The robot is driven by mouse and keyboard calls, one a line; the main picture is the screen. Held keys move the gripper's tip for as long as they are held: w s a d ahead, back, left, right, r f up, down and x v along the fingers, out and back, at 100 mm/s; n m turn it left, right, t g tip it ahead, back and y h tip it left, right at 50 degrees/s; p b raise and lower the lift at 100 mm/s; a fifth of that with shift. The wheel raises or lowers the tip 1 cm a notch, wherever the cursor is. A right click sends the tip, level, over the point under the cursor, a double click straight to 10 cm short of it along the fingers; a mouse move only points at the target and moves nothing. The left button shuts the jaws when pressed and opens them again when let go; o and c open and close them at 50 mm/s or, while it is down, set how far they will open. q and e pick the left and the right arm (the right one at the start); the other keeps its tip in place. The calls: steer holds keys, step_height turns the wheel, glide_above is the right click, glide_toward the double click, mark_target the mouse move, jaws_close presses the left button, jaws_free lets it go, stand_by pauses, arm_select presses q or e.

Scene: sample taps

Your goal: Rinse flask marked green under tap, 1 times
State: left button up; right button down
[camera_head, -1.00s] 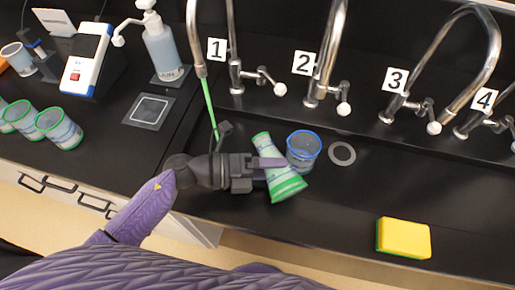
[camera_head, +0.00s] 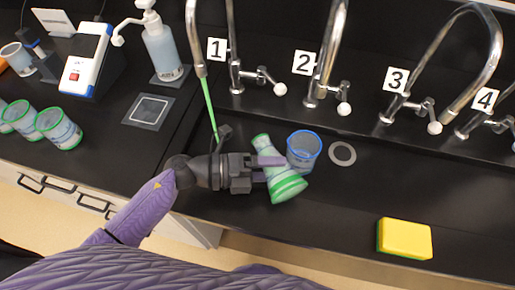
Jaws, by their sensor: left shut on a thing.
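The flask marked green (camera_head: 284,184) is a conical flask with green rings at its base and mouth. My left gripper (camera_head: 268,170) is shut on it and holds it tilted over the sink, its narrow mouth up and to the left, its wide base down and to the right. Tap 1 (camera_head: 192,50) has a green stream (camera_head: 209,105) coming from its spout, left of the flask; the flask is apart from the stream. My right gripper does not show.
A blue-rimmed beaker (camera_head: 304,146) stands just right of the flask, beside a grey ring (camera_head: 342,153). Taps 2 (camera_head: 325,60), 3 (camera_head: 408,80) and 4 (camera_head: 484,115) line the back. A yellow sponge (camera_head: 405,239) lies front right. Several green-rimmed beakers (camera_head: 60,129) stand left.

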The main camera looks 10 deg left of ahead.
arm_select(q)
steer(key=shift+w+a+f+n+h+b, duration=0.15)
steer(key=shift+f+n+h+b, duration=0.2)
steer(key=shift+n, duration=0.45)
stand_by(0.8)
steer(key=shift+w+r+n+h, duration=0.1)
steer(key=shift+r+n+h, duration=0.15)
steer(key=shift+r+n, duration=0.15)
stand_by(0.3)
